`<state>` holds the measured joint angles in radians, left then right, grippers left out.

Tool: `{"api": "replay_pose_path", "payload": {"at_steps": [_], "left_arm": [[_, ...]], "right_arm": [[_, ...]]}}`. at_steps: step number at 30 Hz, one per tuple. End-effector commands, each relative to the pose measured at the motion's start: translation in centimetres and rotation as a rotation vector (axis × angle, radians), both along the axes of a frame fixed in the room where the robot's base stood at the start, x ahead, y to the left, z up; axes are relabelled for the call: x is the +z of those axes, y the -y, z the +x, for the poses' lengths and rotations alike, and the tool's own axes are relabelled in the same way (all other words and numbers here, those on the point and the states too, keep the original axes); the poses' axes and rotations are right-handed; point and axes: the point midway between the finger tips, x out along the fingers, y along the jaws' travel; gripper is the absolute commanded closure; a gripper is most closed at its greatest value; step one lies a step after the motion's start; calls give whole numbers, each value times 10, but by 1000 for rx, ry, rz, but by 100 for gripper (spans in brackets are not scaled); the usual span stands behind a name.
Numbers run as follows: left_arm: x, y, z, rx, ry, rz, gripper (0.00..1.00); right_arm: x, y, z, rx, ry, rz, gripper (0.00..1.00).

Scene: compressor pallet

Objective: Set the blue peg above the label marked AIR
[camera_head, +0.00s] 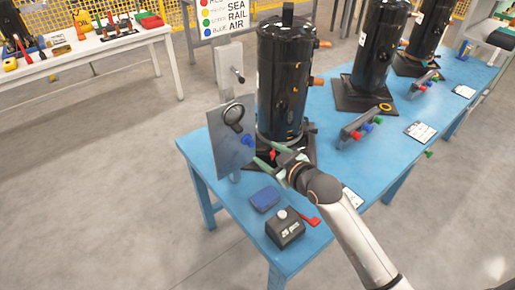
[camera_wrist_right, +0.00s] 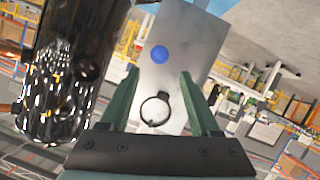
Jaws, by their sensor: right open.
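A blue peg (camera_head: 248,140) sticks out from the right part of an upright grey metal plate (camera_head: 222,150); in the wrist view the blue peg (camera_wrist_right: 160,54) shows as a round blue end on the plate (camera_wrist_right: 170,75). My right gripper (camera_head: 261,154) is open, with its green fingers pointing at the plate. In the wrist view my right gripper (camera_wrist_right: 159,76) has the peg just beyond its fingertips, with nothing visible held. The word AIR shows on a white sign (camera_head: 225,17) at the back; no AIR label is readable on the plate. My left gripper is out of view.
A black compressor (camera_head: 285,80) stands close behind my right gripper.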

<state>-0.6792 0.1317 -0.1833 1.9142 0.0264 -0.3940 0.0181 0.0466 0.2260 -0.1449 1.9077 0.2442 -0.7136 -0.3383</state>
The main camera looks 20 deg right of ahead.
Motion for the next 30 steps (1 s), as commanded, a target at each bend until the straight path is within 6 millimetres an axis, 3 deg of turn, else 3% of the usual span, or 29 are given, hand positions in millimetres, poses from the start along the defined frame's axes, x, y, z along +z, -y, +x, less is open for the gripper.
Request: {"api": "replay_pose_path", "payload": {"at_steps": [9,15,30], "left_arm": [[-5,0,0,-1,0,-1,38],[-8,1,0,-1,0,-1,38],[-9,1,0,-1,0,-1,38]], "right_arm": [[-21,-11,51,-1,1,2,36],[-30,-17,73,0,0,1,36],[-35,-19,85,0,0,1,36]]}}
